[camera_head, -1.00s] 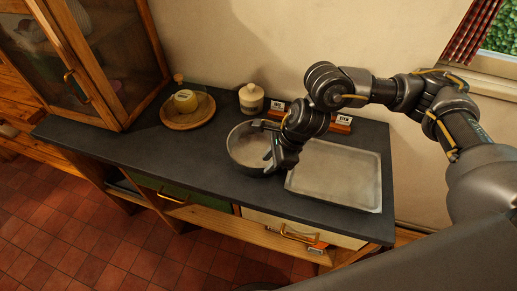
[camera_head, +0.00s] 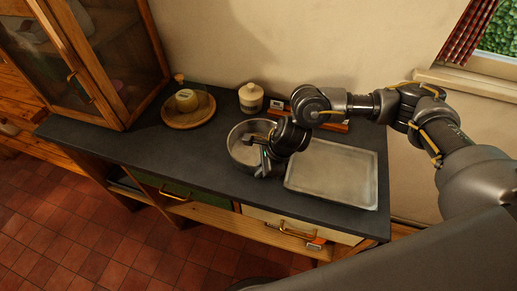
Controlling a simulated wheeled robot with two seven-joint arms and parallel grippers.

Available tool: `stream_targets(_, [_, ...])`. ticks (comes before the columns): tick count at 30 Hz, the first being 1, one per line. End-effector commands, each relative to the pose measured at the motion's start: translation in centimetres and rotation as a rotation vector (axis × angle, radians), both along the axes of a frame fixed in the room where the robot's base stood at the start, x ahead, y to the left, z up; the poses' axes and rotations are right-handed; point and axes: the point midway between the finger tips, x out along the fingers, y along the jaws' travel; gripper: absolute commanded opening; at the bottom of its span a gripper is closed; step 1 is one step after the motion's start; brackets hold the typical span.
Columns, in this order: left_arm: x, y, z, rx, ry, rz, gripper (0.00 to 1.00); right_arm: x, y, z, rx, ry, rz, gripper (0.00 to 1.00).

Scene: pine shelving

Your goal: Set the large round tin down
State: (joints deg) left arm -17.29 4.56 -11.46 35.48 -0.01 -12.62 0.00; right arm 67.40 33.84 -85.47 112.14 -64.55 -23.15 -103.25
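The large round tin (camera_head: 236,158) is a grey metal pan with an open top. It is at the middle of the dark counter, just left of a flat metal tray, and looks upright. My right gripper (camera_head: 257,154) is at the tin's right side, with finger parts over the rim and inside it. The gripper and wrist hide the tin's right part. Whether the fingers are closed on the wall, and whether the tin's base touches the counter, I cannot tell. My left gripper is not in view.
The rectangular metal tray (camera_head: 335,175) lies to the right. A lidded cream jar (camera_head: 251,98) and small label stands (camera_head: 277,106) are along the wall. A round wooden board (camera_head: 190,120) with a yellow item under glass is at left. The counter (camera_head: 165,155) is clear left of the tin.

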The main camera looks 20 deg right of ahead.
Motion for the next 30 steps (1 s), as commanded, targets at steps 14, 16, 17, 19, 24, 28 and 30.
stream_targets(14, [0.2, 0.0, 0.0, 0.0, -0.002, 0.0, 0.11, 0.1, 0.0, 0.1, 0.001, -0.001, 0.0, 0.0])
stream_targets(16, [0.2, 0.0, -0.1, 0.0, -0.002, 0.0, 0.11, 0.1, 0.0, 0.2, 0.002, -0.002, 0.001, 0.0])
stream_targets(17, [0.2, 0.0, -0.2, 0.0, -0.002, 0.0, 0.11, 0.1, 0.0, 0.3, 0.002, -0.003, 0.0, 0.0])
stream_targets(19, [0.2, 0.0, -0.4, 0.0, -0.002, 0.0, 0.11, 0.1, 0.1, 0.6, 0.004, -0.003, 0.001, 0.0])
stream_targets(24, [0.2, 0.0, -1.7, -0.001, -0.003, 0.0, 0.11, 0.2, 0.1, 2.5, 0.004, -0.008, 0.003, 0.0])
stream_targets(28, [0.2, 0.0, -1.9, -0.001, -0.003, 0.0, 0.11, -1.4, -0.4, 5.0, 0.003, -0.007, 0.005, 0.0])
stream_targets(30, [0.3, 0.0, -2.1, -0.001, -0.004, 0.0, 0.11, -2.5, -0.7, 6.3, 0.003, -0.007, 0.005, 0.0])
